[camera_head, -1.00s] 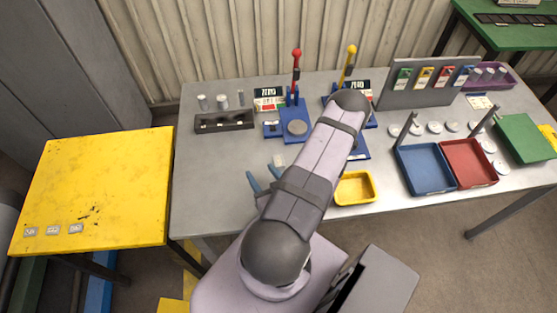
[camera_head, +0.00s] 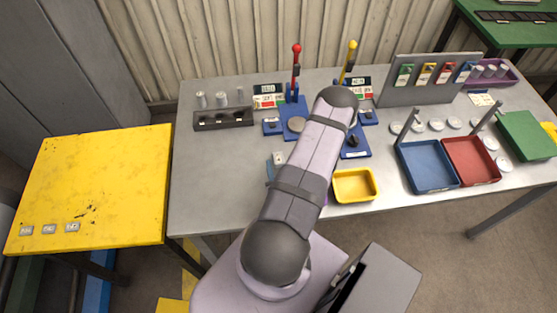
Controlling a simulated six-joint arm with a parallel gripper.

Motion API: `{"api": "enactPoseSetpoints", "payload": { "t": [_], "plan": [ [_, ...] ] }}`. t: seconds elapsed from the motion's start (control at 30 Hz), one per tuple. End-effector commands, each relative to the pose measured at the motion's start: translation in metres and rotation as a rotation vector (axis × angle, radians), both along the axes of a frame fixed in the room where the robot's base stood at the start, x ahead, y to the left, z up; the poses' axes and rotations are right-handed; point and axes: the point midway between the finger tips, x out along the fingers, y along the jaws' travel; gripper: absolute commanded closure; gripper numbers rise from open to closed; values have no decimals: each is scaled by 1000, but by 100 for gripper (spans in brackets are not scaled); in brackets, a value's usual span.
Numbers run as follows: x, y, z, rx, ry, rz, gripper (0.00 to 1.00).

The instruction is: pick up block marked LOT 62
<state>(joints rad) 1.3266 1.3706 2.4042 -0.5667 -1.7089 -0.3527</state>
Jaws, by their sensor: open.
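Three small grey blocks with dark markings stand in a row at the front left of the yellow table (camera_head: 110,170): a left block (camera_head: 26,230), a middle block (camera_head: 49,229) and a right block (camera_head: 72,227). Their markings are too small to read, so I cannot tell which is LOT 62. My gripper (camera_head: 270,170) is mostly hidden behind my arm over the grey bench. Only a bit of blue, apparently a finger, shows at the arm's left side. It is open and far to the right of the blocks.
The grey bench (camera_head: 220,190) holds a dark rack (camera_head: 223,119) with metal cylinders behind it, blue lever stands, a yellow tray (camera_head: 354,186), a blue tray (camera_head: 427,167) and a red tray (camera_head: 470,163). The yellow table is otherwise clear.

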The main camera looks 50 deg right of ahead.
Motion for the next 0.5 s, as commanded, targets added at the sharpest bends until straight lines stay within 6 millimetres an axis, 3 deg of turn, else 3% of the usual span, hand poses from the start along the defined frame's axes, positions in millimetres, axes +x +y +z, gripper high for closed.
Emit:
{"api": "enactPoseSetpoints", "payload": {
  "t": [0.47,0.5],
  "plan": [
    [8,-7,-4,0,-2,-2,51],
    [8,-7,-4,0,-2,-2,58]
  ]
}}
